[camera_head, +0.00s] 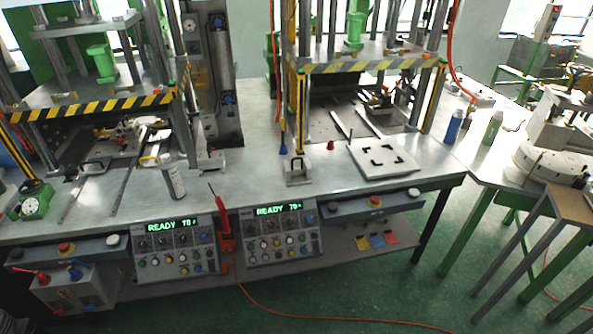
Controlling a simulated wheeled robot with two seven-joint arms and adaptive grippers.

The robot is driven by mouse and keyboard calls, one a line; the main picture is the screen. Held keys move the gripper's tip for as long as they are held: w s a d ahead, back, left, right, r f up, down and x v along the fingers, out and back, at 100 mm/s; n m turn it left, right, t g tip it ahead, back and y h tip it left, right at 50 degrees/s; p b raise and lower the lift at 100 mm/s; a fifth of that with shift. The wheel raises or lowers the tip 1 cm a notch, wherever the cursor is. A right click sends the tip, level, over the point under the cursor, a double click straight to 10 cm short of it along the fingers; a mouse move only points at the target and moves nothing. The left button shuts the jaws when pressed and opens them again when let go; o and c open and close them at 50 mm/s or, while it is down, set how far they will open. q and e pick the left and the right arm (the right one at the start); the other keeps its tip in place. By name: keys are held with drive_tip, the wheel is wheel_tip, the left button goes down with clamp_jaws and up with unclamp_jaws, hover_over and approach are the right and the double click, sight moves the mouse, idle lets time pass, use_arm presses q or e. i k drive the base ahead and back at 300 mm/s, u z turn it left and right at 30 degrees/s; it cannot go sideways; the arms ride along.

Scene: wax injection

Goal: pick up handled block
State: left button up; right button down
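A small grey metal block with an arched handle on top (297,173) stands upright on the metal workbench, near its front edge and in front of the right press. It looks like the handled block, and nothing touches it from above. Neither of my grippers shows in the head view.
A white plate with black corner marks (384,158) lies right of the block, with a small red piece (330,145) between. A blue-topped bottle (283,145) stands just behind it. Two control panels (274,234) sit below the bench edge.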

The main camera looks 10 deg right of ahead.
sight(302, 175)
drive_tip(key=z, duration=0.5)
drive_tip(key=i, duration=1.6)
drive_tip(key=u, duration=0.9)
